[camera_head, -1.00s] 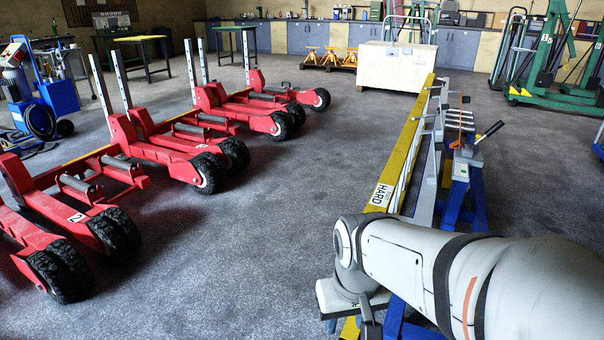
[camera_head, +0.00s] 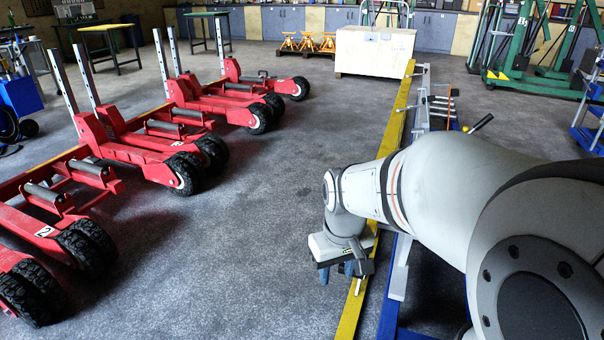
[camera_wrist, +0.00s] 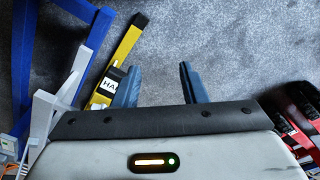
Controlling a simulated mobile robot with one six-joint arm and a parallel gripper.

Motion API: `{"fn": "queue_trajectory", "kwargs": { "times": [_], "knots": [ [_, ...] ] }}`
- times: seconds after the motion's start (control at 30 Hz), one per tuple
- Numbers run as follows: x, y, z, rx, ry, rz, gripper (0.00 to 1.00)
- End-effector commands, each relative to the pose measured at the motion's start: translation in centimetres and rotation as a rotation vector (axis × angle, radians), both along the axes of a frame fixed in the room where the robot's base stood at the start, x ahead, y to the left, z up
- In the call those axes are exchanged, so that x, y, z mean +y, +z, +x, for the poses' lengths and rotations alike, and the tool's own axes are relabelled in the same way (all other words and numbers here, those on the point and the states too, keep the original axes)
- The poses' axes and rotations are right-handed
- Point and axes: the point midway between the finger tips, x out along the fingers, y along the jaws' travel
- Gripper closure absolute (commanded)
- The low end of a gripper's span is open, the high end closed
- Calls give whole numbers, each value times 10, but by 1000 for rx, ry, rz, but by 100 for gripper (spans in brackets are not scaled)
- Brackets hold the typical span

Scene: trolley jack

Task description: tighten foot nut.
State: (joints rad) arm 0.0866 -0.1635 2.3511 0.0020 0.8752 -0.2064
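My gripper (camera_head: 343,272) hangs at the end of my arm beside the yellow beam, on its left side in the head view. In the wrist view its two blue fingers (camera_wrist: 160,74) stand apart with only grey floor between them. Red wheeled trolley jacks (camera_head: 152,152) stand in a row on the left, well apart from my gripper. A little of the red also shows at the right edge of the wrist view (camera_wrist: 300,122). I cannot make out a foot nut in either view.
The long yellow beam (camera_head: 391,140) runs beside a blue and grey rack; it also shows in the wrist view (camera_wrist: 127,44). A white crate (camera_head: 375,52) stands behind it, with orange stands (camera_head: 307,43) nearby. The grey floor between jacks and beam is clear.

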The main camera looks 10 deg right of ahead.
Motion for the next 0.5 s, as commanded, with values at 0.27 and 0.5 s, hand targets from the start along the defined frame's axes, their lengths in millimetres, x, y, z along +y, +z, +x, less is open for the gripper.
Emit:
{"fn": "queue_trajectory", "kwargs": {
  "times": [0.27, 0.5],
  "knots": [
    [-63, 16, 109, 48, 224, -13, 61],
    [-118, -9, 168, 72, 392, -14, 61]
  ]
}}
